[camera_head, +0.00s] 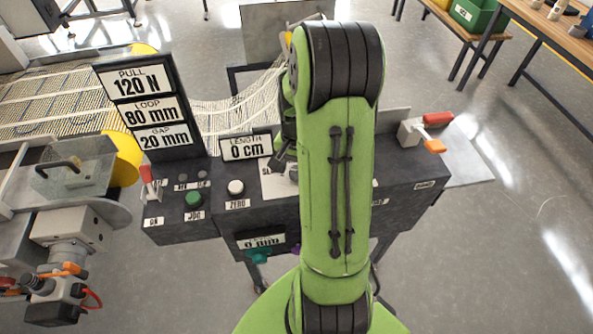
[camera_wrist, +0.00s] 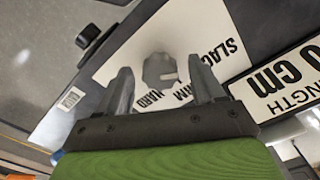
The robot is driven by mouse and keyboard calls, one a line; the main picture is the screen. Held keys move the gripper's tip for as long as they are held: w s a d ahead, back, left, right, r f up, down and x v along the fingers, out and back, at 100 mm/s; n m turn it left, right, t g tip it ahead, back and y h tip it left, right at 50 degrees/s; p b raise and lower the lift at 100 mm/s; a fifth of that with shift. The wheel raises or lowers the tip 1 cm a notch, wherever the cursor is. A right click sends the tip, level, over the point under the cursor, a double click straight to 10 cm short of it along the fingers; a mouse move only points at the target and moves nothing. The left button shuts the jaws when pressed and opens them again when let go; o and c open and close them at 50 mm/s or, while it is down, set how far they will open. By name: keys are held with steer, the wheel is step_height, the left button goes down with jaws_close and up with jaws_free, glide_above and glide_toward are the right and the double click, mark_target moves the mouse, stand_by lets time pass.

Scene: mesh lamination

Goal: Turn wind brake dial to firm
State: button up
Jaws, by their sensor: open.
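The wind brake dial is a small grey knob (camera_wrist: 159,70) on a white plate (camera_wrist: 120,66) in the wrist view. The plate carries the words SLACK, HARD and a partly covered word ending in RM. My gripper (camera_wrist: 160,65) is open, with one finger on each side of the knob; I cannot tell whether either finger touches it. Which word the knob points at is not clear. In the head view the plate (camera_head: 271,184) shows beside my green arm, which hides most of the dial and my gripper.
On the dark console, a LENGTH 0 cm display (camera_head: 246,148), a white ZERO button (camera_head: 236,187) and a green JOG button (camera_head: 193,199) lie left of the dial. A red-handled lever (camera_head: 150,184) stands at the left end. An orange-and-red clamp (camera_head: 428,131) is at the right.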

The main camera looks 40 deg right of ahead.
steer(key=shift+f, duration=0.2)
steer(key=c, duration=1.1)
steer(key=shift+o, duration=0.2)
steer(key=shift+m, duration=0.4)
steer(key=m, duration=0.5)
steer(key=shift+w+r, duration=0.1)
steer(key=m, duration=0.6)
steer(key=shift+w, duration=0.1)
